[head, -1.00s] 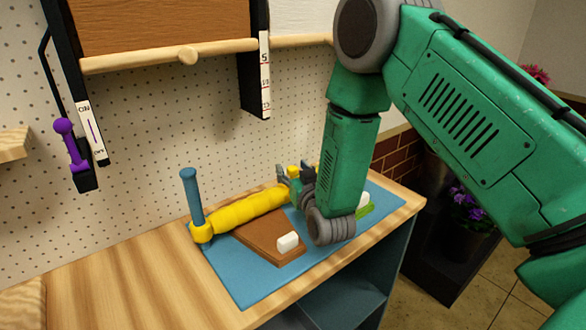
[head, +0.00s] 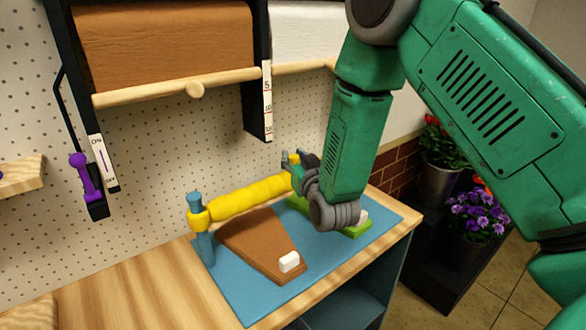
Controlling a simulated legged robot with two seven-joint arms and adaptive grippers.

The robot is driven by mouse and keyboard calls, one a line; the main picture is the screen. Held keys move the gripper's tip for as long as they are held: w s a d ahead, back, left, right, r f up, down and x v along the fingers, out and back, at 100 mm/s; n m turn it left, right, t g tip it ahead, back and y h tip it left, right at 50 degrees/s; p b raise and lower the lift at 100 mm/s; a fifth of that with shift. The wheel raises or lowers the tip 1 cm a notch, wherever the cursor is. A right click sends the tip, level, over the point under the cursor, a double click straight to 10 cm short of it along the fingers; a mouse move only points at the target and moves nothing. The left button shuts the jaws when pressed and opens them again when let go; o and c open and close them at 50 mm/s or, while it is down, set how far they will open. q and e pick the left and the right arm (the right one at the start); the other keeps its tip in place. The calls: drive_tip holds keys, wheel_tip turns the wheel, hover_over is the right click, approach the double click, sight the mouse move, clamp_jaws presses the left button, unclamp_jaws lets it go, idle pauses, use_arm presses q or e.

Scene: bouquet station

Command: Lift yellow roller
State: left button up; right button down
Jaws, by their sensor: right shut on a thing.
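The yellow roller (head: 250,196) is raised above the blue mat (head: 240,299), slanting up to the right. The yellow ring at its left end is around the upper part of a blue post (head: 205,247), whose top shows above the ring. My right gripper (head: 298,172) is shut on the roller at its right end. The gripper and arm hide most of that end; a little yellow shows by the fingers. My left gripper is out of view.
A brown board (head: 262,240) with a white block (head: 289,262) lies on the mat. A green piece (head: 357,230) lies behind my wrist. A pegboard wall (head: 150,150) stands close behind. Flower pots (head: 470,235) stand right of the table.

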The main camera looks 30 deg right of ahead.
drive_tip(key=shift+r, duration=0.8)
drive_tip(key=shift+w, duration=0.1)
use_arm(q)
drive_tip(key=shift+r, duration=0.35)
use_arm(e)
drive_tip(key=shift+d, duration=0.1)
drive_tip(key=c, duration=1.3)
unclamp_jaws()
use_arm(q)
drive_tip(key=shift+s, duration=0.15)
